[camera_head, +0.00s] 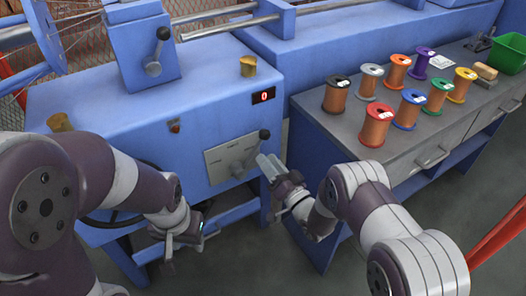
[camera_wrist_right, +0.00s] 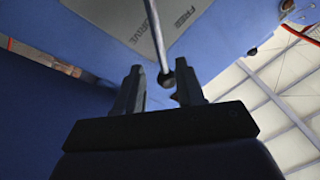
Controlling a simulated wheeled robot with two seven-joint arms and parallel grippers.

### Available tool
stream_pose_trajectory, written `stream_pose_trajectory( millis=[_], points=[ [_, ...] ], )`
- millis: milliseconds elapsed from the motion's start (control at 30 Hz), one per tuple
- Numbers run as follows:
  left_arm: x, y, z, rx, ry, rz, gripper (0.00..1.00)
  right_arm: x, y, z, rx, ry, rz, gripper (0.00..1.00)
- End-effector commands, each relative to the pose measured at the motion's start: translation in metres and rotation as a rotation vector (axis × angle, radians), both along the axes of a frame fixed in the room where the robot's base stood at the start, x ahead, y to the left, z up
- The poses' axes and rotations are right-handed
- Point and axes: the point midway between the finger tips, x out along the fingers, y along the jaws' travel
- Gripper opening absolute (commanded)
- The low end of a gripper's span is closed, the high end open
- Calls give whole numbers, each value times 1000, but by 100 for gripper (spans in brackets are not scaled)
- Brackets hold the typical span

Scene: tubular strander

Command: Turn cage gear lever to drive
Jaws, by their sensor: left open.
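The cage gear lever (camera_head: 250,154) is on a grey plate (camera_head: 216,160) on the blue machine's front. Its rod leans up and to the right, ending in a black knob (camera_head: 264,134). In the right wrist view the plate (camera_wrist_right: 148,22) reads FREE and DRIVE, and the rod (camera_wrist_right: 156,35) runs to the knob (camera_wrist_right: 166,78). My right gripper (camera_head: 269,166) is just below the knob in the head view. In the wrist view its fingers (camera_wrist_right: 160,92) are open, with the knob between their tips and gaps on both sides. My left gripper (camera_head: 183,246) is low before the machine, away from the lever.
A red display (camera_head: 263,95) shows 0. A dark handwheel (camera_head: 112,219) is partly hidden behind my left arm. Right of my right gripper, a grey-topped bench (camera_head: 345,135) holds several wire spools and a green bin (camera_head: 508,52).

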Motion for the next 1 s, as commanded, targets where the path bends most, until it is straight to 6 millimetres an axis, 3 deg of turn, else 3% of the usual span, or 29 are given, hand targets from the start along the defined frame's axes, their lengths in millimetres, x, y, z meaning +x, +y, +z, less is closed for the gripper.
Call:
stream_pose_trajectory(
  millis=[33, 200, 400, 1000],
  points=[
    [0, 0, 9, 0, 0, 0, 43, -10, -9, 1, 0, 5, -4, 38],
    [0, 0, 19, 0, 0, 0, 43, -44, -36, -10, 0, 5, -4, 38],
    [0, 0, 23, 0, 0, 0, 43, -66, -53, -18, 0, 2, -2, 38],
    [0, 0, 22, 0, 0, 0, 43, -67, -54, -26, -39, 8, -6, 38]
  ],
)
